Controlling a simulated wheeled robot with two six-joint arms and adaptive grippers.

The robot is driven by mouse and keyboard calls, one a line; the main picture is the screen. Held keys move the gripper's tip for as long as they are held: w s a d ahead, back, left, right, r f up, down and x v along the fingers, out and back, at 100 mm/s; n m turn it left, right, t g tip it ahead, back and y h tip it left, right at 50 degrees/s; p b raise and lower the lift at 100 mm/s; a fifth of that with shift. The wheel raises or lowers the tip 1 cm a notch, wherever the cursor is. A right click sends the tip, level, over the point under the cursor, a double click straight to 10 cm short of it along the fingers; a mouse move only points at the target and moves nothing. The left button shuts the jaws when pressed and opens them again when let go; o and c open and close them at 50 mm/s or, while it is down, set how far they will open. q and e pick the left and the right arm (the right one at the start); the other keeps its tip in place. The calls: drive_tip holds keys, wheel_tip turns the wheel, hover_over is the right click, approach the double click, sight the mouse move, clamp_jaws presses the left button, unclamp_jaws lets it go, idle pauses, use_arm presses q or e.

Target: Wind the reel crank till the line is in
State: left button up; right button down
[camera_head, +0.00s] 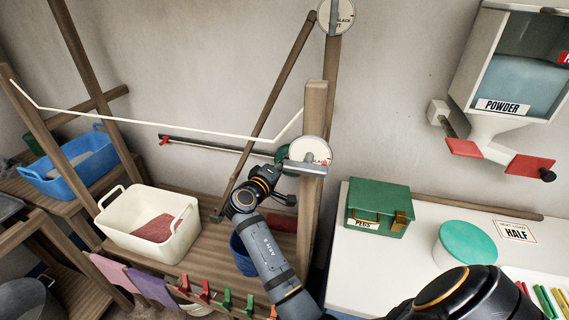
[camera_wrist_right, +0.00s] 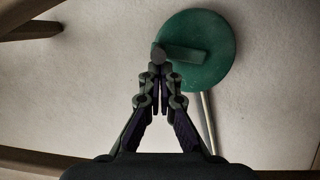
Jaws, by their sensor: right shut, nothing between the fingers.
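The reel (camera_wrist_right: 205,78) is a round green disc on the wall side, with a short green crank arm (camera_wrist_right: 185,54) ending in a dark round knob (camera_wrist_right: 158,52). The white line (camera_head: 150,124) sags between the left and right posts. My left gripper is not in view.
A cream tub (camera_head: 130,240) and a blue tub (camera_head: 65,180) stand on wooden benches at left. A green pegs box (camera_head: 375,222) and a teal-lidded tub (camera_head: 468,246) stand on the white counter at right. A powder dispenser (camera_head: 510,75) hangs above.

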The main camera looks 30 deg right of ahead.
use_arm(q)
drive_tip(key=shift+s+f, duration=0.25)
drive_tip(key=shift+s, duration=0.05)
use_arm(e)
drive_tip(key=shift+s, duration=0.1)
use_arm(q)
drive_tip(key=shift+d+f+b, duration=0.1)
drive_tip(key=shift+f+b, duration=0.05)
drive_tip(key=shift+b, duration=0.15)
use_arm(e)
drive_tip(key=shift+d+m, duration=0.1)
drive_tip(key=shift+m, duration=0.3)
